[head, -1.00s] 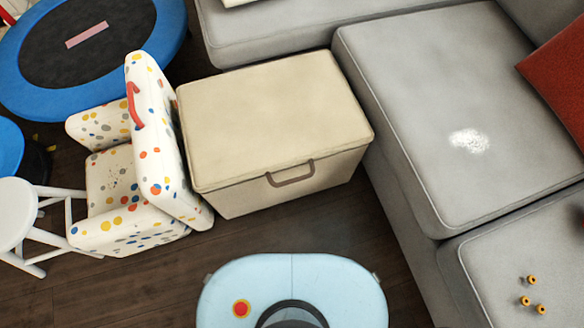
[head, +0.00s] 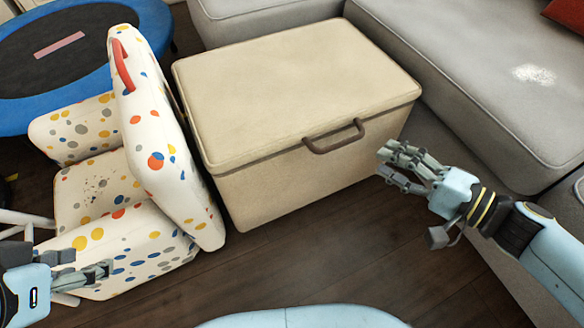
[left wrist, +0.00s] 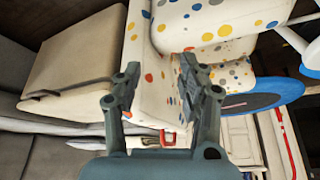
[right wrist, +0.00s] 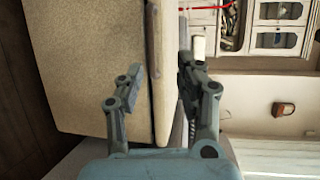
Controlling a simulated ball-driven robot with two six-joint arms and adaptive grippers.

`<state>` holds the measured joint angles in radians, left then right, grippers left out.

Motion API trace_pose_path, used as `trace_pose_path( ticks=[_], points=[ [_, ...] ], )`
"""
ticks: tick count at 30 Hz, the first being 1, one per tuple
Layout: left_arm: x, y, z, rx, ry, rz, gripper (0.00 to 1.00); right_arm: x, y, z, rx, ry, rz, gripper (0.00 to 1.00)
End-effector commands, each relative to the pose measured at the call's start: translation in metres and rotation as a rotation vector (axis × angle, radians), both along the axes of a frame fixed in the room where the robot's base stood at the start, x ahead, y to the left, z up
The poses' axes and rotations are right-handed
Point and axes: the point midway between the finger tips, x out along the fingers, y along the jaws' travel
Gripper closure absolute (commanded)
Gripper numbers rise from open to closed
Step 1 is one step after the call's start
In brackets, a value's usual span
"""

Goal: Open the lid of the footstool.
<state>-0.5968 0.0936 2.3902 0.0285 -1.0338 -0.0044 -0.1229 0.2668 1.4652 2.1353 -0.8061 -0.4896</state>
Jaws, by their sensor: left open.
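The footstool (head: 290,90) is a beige box with a closed lid. A brown handle (head: 333,138) sits on its front at the lid's edge. My right gripper (head: 384,160) is open and empty, just right of the handle and in front of the footstool's right front corner. In the right wrist view the footstool's side (right wrist: 85,70) and lid edge (right wrist: 165,65) lie ahead of the parted fingers. My left gripper (head: 92,270) is open and empty, low at the left by the spotted armchair. The left wrist view shows the footstool (left wrist: 85,50) on the left.
The spotted armchair (head: 150,150) stands close against the footstool's left side. A grey sofa (head: 480,80) runs behind it and along its right. A blue-rimmed trampoline (head: 150,25) is at the back left. Dark wooden floor (head: 290,260) is clear in front.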

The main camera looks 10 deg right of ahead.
Motion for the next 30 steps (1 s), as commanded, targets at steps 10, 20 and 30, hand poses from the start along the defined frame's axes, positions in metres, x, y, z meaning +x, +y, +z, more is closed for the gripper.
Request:
trace_pose_path(
  ticks=[10,20,30],
  points=[
    [-0.008,0.0,-0.031,-0.001,-0.024,0.001,0.59,0.021,0.018,-0.02,-0.003,0.007,0.0,0.64],
    [-0.002,0.0,-0.05,-0.003,-0.159,-0.001,0.59,0.065,0.059,-0.032,-0.004,0.011,-0.001,0.64],
    [0.0,0.0,-0.053,-0.003,-0.205,-0.004,0.59,0.078,0.071,-0.034,-0.006,0.011,-0.001,0.64]
  ],
)
